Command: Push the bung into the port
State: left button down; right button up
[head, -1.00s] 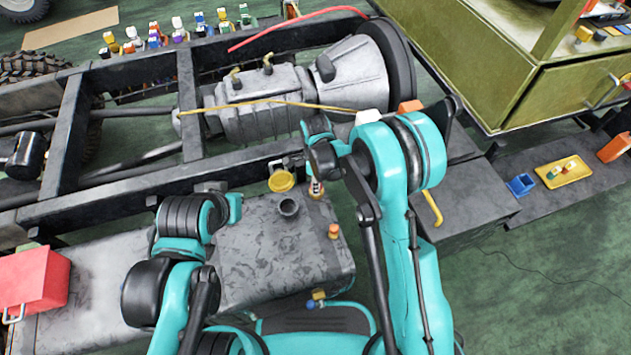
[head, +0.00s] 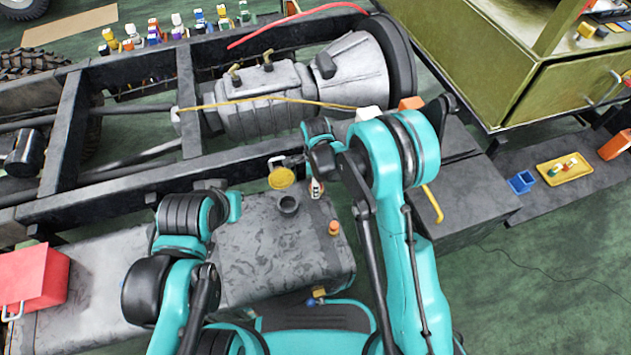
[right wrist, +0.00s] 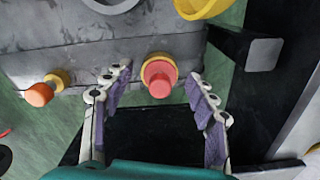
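In the right wrist view a red bung (right wrist: 158,80) with a yellow ring (right wrist: 157,62) around its far end stands at the edge of the grey tank (head: 250,260). How deep it sits in the port I cannot tell. My right gripper (right wrist: 157,85) is open, its purple-padded fingers on either side of the bung with gaps. In the head view this gripper (head: 316,188) is small and mostly hides the bung. A second orange plug (head: 334,228) with a yellow base also shows in the right wrist view (right wrist: 40,94). My left gripper (head: 235,206) is over the tank, its fingers not clear.
A dark filler neck (head: 288,204) and a yellow cap (head: 281,178) are close to my right gripper. The chassis rail (head: 150,190) runs behind the tank. A red box (head: 32,278) is at left. A yellow tray (head: 563,170) and blue bin (head: 521,182) lie at right.

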notch_tip(320, 180, up, 12)
dwell(0.6)
dwell(0.4)
jog(key=s+d+r+n+t, duration=0.4)
jog(key=s+d+r+n, duration=0.5)
jog(key=d+r, duration=0.25)
jog(key=s+d+n+t, duration=0.3)
jog(key=s+d+n, duration=0.3)
jog(key=s+n, duration=0.2)
jog(key=shift+s+d+r+n, duration=0.3)
jog(key=shift+s+r+n, duration=0.1)
jog(key=shift+s, duration=0.65)
